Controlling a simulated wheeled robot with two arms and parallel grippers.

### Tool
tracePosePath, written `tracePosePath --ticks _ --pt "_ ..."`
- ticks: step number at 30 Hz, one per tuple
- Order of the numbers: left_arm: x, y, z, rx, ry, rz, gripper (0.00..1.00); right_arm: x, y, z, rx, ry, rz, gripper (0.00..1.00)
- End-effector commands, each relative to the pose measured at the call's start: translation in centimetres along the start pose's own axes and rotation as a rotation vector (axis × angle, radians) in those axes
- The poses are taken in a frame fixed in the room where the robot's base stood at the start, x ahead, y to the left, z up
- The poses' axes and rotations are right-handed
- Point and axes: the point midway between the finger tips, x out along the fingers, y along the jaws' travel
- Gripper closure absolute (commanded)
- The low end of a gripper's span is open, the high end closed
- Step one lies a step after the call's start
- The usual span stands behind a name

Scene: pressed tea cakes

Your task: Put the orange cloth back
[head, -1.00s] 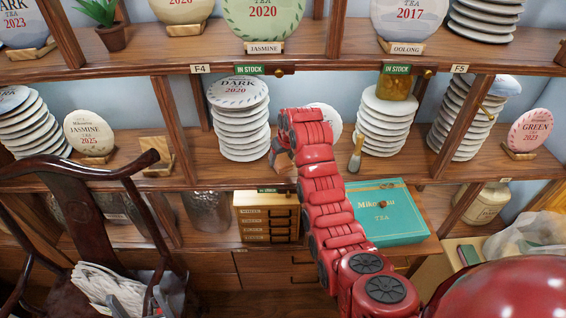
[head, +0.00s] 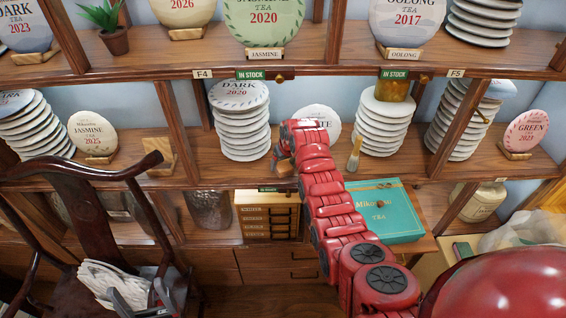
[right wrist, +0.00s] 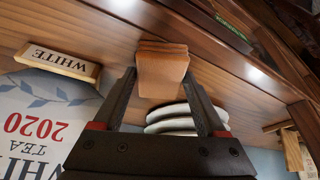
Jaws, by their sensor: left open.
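The orange cloth (right wrist: 162,72) is a small folded pad in the right wrist view, between the fingertips of my right gripper (right wrist: 161,88). The fingers touch its two sides and appear shut on it. In the head view the cloth (head: 285,169) shows as a small orange-brown patch below the end of my red right arm, near the front edge of the middle shelf (head: 225,170). The arm hides part of it. My left gripper (head: 137,303) is open and empty at the lower left, in front of the chair.
A brush (head: 355,154) stands right of the arm. A white tea cake (head: 318,119) is partly hidden by it. A teal box (head: 385,212) and small drawers (head: 266,215) are below. A dark chair (head: 100,215) holds white bundles.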

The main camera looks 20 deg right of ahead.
Motion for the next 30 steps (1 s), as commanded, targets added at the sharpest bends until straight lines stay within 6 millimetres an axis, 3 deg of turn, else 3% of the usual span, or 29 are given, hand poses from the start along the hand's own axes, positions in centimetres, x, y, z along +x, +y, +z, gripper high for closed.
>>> tracePosePath --ticks 1,3,4,17,23,30 --pt "0.1 0.0 0.0 0.0 0.0 0.0 0.22 -0.1 0.0 0.0 0.0 0.0 0.0 0.15" --pt "0.1 0.0 0.0 0.0 0.0 0.0 0.22 -0.1 0.0 -0.1 0.0 0.001 0.0 0.03" --pt "0.1 0.0 0.0 0.0 0.0 0.0 0.22 -0.1 0.0 -0.1 0.0 0.001 0.0 0.01" --pt "-0.1 0.0 0.0 0.0 0.0 0.0 0.22 -0.8 0.0 -0.2 0.0 0.002 0.0 0.01" --pt "-1.2 0.1 0.2 0.0 0.0 0.0 0.22 -3.0 0.0 -0.2 0.0 0.009 0.002 0.01" --pt "-3.5 0.2 0.6 0.0 0.0 0.0 0.22 -7.7 0.1 -0.2 -0.001 0.01 0.002 0.01"
